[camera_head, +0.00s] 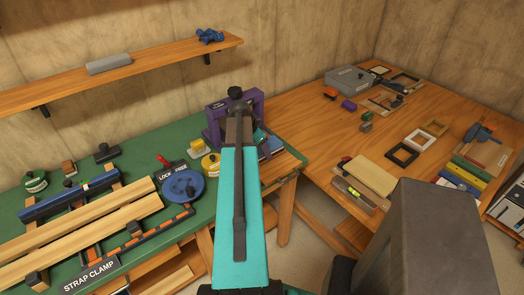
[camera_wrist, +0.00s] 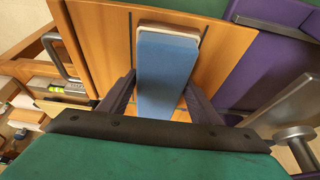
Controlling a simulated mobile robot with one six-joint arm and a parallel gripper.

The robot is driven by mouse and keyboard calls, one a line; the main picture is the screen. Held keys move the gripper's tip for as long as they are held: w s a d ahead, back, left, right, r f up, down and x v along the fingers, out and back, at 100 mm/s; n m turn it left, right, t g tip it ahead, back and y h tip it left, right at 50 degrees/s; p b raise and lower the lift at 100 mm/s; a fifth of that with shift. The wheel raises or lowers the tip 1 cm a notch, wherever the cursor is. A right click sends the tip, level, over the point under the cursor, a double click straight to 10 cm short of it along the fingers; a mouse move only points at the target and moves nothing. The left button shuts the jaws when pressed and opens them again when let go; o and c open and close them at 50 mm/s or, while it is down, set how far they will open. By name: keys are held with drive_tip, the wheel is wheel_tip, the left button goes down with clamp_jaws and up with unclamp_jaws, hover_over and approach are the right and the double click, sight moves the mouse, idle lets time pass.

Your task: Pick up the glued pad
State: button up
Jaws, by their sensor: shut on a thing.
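The glued pad (camera_wrist: 167,72) is a long blue block with a pale layer along its far end and edge. In the wrist view it lies between the two dark fingers of my gripper (camera_wrist: 161,92), which is shut on it. Orange-brown wood with dark lines shows behind the pad; I cannot tell whether the pad touches it. In the head view my teal arm reaches toward the purple press frame (camera_head: 258,109) and hides the gripper. A blue and pale piece shows just right of the arm there, but I cannot tell for sure that it is the pad.
The green bench (camera_head: 205,222) holds wooden strips in a strap clamp (camera_head: 91,277), a blue round reel (camera_head: 184,187) and glue pots. A wooden table (camera_head: 320,140) at the right carries frames and a grey box (camera_head: 350,80). A shelf (camera_head: 150,67) hangs above the bench.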

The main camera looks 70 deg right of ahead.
drive_tip(key=shift+r, duration=0.15)
drive_tip(key=shift+r+b, duration=0.85)
drive_tip(key=shift+r, duration=0.6)
drive_tip(key=a+b, duration=0.1)
drive_tip(key=a, duration=0.2)
drive_tip(key=s+a+b, duration=0.1)
drive_tip(key=a, duration=0.3)
drive_tip(key=s+a+r+b, duration=0.1)
drive_tip(key=a, duration=0.3)
drive_tip(key=shift+s, duration=0.25)
drive_tip(key=shift+f+b, duration=0.1)
drive_tip(key=shift+b, duration=0.7)
drive_tip(key=a+b, duration=0.2)
drive_tip(key=b, duration=0.4)
drive_tip(key=shift+s+a, duration=0.1)
drive_tip(key=shift+s, duration=0.1)
drive_tip(key=shift+a+b, duration=0.25)
drive_tip(key=shift+b, duration=0.95)
drive_tip(key=b, duration=0.1)
drive_tip(key=a+b, duration=0.1)
drive_tip(key=b, duration=0.1)
drive_tip(key=shift+s+r, duration=0.1)
drive_tip(key=shift+r, duration=0.1)
